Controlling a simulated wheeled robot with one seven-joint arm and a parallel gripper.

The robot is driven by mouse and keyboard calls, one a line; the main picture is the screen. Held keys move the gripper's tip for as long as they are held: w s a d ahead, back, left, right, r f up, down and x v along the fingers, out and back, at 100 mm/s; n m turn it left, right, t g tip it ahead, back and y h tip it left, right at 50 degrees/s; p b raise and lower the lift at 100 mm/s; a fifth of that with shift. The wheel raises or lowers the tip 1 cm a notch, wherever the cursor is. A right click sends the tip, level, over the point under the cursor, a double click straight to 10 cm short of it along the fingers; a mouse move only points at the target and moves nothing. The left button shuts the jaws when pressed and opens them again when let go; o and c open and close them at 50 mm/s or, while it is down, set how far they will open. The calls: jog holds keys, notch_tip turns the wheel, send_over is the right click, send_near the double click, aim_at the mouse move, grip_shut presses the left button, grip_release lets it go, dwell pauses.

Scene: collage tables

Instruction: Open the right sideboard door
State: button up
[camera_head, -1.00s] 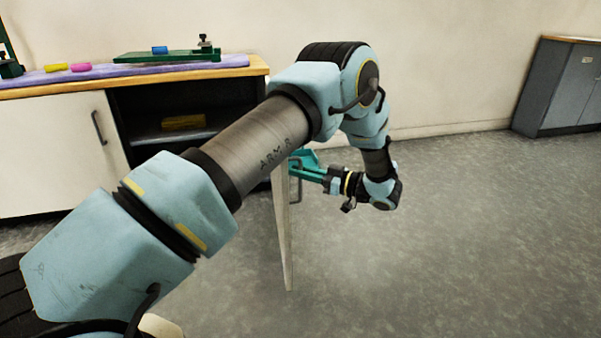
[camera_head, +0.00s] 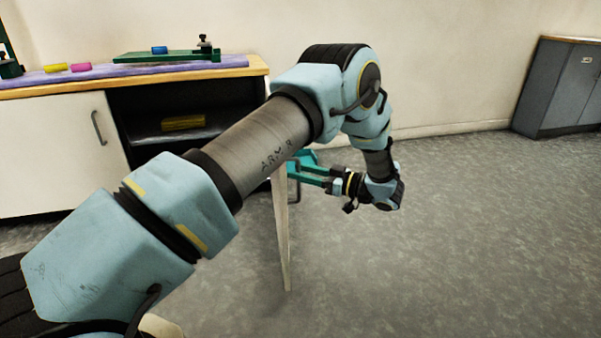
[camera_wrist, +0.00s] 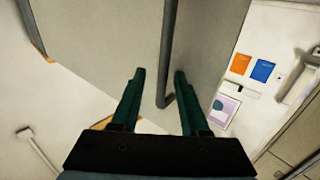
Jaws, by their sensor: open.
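The right sideboard door (camera_head: 283,235) is swung wide open and shows nearly edge-on in the head view, standing out from the cabinet. Its pale face (camera_wrist: 105,45) and dark bar handle (camera_wrist: 168,50) fill the upper middle of the wrist view. My gripper (camera_head: 303,168) is beside the door at handle height, partly hidden by my arm in the head view. In the wrist view my gripper (camera_wrist: 158,73) is open, with the handle's end between its two green fingers. I cannot tell whether a finger touches the handle.
The sideboard's open bay (camera_head: 150,104) holds a yellow block (camera_head: 183,122) on a shelf. The left door (camera_head: 55,150) is shut. On top lie a purple mat (camera_head: 100,73), a green fixture (camera_head: 165,57) and small cylinders. A grey cabinet (camera_head: 560,85) stands far right. The floor between is clear.

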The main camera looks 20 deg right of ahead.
jog(key=p+v, duration=0.1)
jog(key=v, duration=0.9)
jog(key=shift+s+d+p, duration=0.1)
jog(key=shift+d+p, duration=0.05)
jog(key=shift+p, duration=0.2)
